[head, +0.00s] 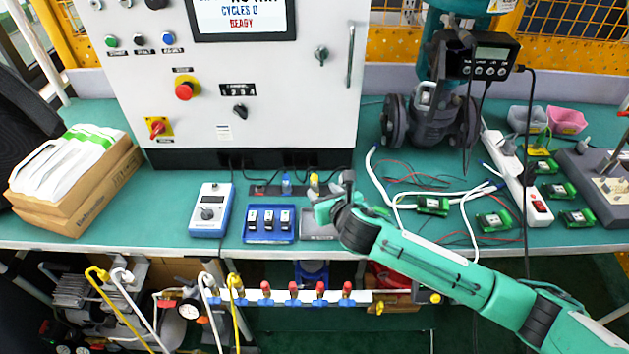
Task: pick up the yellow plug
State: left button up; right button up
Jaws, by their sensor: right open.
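The yellow plug (314,181) is a small upright piece at the foot of the grey control cabinet, at the back of the green bench. My right gripper (324,205) is open, just in front of the yellow plug and close to it. Whether they touch is too small to tell. The wrist and gripper hide part of the area around the plug. My left gripper is not in view.
A blue plug (286,184) stands to the left of the yellow one. A blue tray with several modules (268,238) and a calibrator (211,210) lie left. The valve (430,115), loose cables and green circuit boards (432,205) are right.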

aim_at(316, 184)
jog(key=shift+x, duration=2.7)
jog(key=shift+d, duration=0.1)
grip_shut()
